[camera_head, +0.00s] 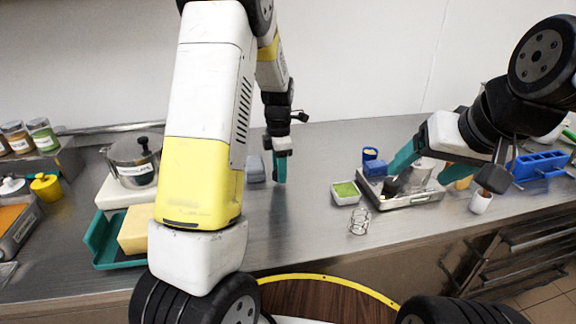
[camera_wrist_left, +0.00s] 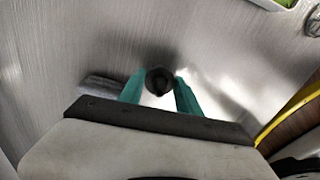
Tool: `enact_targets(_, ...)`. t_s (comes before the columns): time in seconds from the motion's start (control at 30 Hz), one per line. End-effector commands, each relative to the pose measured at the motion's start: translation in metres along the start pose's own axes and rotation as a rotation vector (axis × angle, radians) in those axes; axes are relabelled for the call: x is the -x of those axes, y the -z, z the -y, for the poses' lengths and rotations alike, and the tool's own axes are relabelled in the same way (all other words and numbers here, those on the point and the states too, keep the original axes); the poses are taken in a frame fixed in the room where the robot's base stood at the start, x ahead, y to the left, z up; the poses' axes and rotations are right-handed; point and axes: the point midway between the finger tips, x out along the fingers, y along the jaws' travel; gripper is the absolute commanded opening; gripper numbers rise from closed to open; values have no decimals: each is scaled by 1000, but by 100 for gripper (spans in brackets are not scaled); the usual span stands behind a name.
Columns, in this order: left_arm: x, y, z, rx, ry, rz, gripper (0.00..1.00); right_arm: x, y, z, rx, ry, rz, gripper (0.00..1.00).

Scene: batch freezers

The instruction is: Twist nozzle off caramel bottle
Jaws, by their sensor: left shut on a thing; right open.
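My left gripper (camera_head: 279,166) points down over the steel counter, left of the middle, largely seen edge-on. In the left wrist view its two teal fingers (camera_wrist_left: 160,88) are shut on a small dark round piece (camera_wrist_left: 159,79), seen end-on. This may be the nozzle, but I cannot tell whether a bottle is below it. No caramel label is readable. My right gripper (camera_head: 432,168) is open, its teal fingers apart above the right side of the counter, around a pale cup-like thing (camera_head: 423,170) without clearly touching it.
A square green-filled dish (camera_head: 346,193) and a wire stand (camera_head: 359,222) are nearby. A pot (camera_head: 135,170) and a teal tray (camera_head: 103,247) stand left. A blue rack (camera_head: 540,165) is right.

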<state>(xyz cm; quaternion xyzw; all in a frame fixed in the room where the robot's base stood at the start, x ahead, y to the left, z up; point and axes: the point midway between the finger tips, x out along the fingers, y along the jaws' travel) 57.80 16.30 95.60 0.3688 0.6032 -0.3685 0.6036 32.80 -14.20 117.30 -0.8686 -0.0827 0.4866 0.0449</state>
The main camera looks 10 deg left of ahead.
Motion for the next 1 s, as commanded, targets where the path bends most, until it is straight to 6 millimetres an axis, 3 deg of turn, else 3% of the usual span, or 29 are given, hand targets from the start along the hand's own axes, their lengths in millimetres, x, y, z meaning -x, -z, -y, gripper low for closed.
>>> enact_targets(0.13,-22,0,0,0,3,-2,0,0,0,0,0,0,0,76)
enact_targets(0.5,-27,0,0,-1,1,-1,0,0,0,0,0,0,0,76)
enact_targets(0.53,-26,0,0,-1,0,0,46,0,0,0,0,0,0,76)
enact_targets(0.6,-26,0,0,-1,0,0,60,0,0,0,0,0,0,76)
enact_targets(1.0,-21,0,0,-1,0,0,62,0,0,0,0,0,0,76)
